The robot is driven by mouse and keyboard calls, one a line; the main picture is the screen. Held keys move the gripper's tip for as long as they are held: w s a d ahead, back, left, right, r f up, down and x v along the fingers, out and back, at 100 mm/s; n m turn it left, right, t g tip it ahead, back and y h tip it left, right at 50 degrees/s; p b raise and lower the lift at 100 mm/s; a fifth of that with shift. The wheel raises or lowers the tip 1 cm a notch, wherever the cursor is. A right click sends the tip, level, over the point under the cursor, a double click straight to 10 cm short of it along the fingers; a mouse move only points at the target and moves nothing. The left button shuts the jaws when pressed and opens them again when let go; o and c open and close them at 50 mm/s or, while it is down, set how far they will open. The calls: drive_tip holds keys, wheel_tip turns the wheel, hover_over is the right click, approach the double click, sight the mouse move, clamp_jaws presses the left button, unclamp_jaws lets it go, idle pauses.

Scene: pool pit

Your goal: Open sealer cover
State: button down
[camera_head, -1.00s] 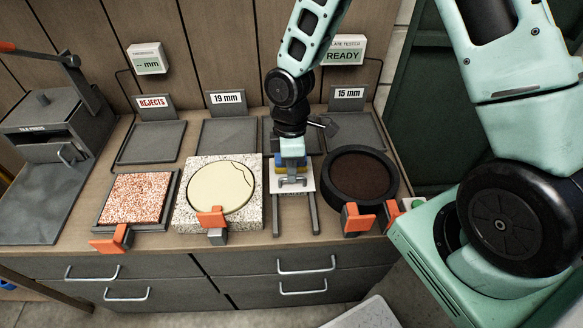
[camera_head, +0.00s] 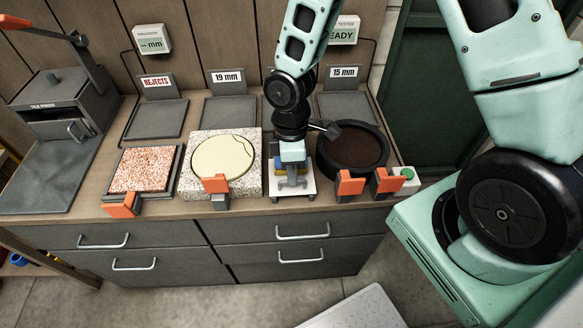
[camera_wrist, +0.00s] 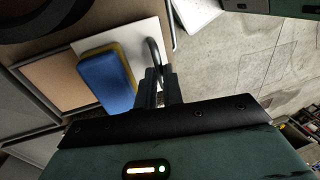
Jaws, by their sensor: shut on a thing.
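A white plate (camera_head: 304,186) with a dark loop handle lies near the front edge of the counter, under my arm. In the wrist view the white plate (camera_wrist: 125,42) carries a blue and yellow block (camera_wrist: 104,82). My gripper (camera_head: 292,180) points down over the plate. In the wrist view my gripper (camera_wrist: 158,76) has its fingers close together at the dark handle (camera_wrist: 155,58), shut on it. No label marks the plate as the sealer cover. My wrist hides part of the plate in the head view.
A round dark basin (camera_head: 352,147) stands close on the right, and a speckled slab with a cream disc (camera_head: 222,157) on the left. Orange-handled clamps (camera_head: 350,183) line the front edge. A tile press (camera_head: 66,105) stands far left.

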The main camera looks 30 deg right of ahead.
drive_tip(key=c, duration=1.5)
unclamp_jaws()
drive_tip(key=w+r, duration=0.1)
drive_tip(key=r, duration=0.4)
drive_tip(key=w+r+p, duration=0.1)
drive_tip(key=r, duration=0.5)
drive_tip(key=w+d+r, duration=0.1)
drive_tip(key=r, duration=0.5)
drive_tip(key=shift+w+d+r, duration=0.1)
drive_tip(key=s+a+r+m, duration=0.1)
drive_tip(key=s+a+m, duration=0.1)
drive_tip(key=s, duration=0.3)
drive_tip(key=s+a+r+m+t, duration=0.1)
drive_tip(key=s+a+r+m, duration=0.1)
drive_tip(key=s, duration=0.4)
drive_tip(key=s+a+r+m+t, duration=0.1)
drive_tip(key=s+a+m, duration=0.1)
drive_tip(key=s, duration=0.4)
drive_tip(key=shift+s+a+r, duration=0.15)
drive_tip(key=shift+a+r, duration=0.1)
drive_tip(key=shift+r, duration=0.1)
